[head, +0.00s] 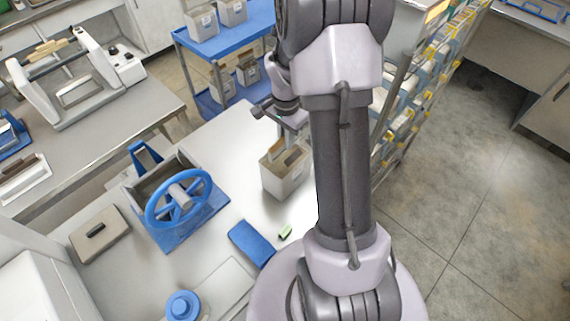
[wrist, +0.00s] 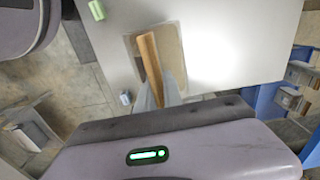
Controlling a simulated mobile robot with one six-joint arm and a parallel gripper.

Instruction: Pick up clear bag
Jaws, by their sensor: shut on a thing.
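A pale, open-topped, box-like container (head: 284,178) stands upright on the white table, below my gripper. In the wrist view its tan rim (wrist: 133,52) surrounds a darker inside. A brown wooden handle (wrist: 151,58) crosses its top. My gripper (wrist: 158,100) is shut on the near end of this handle, its grey fingers on either side. In the head view the fingertips are hard to make out, partly behind my arm. I cannot pick out a clear bag separate from this container.
A blue handwheel press (head: 180,200), a blue block (head: 251,243) and a small green piece (head: 285,232) are on the table nearby. A blue cart (head: 225,38) with similar pale containers stands behind. A rack (head: 420,85) is close on the right. Floor is clear further right.

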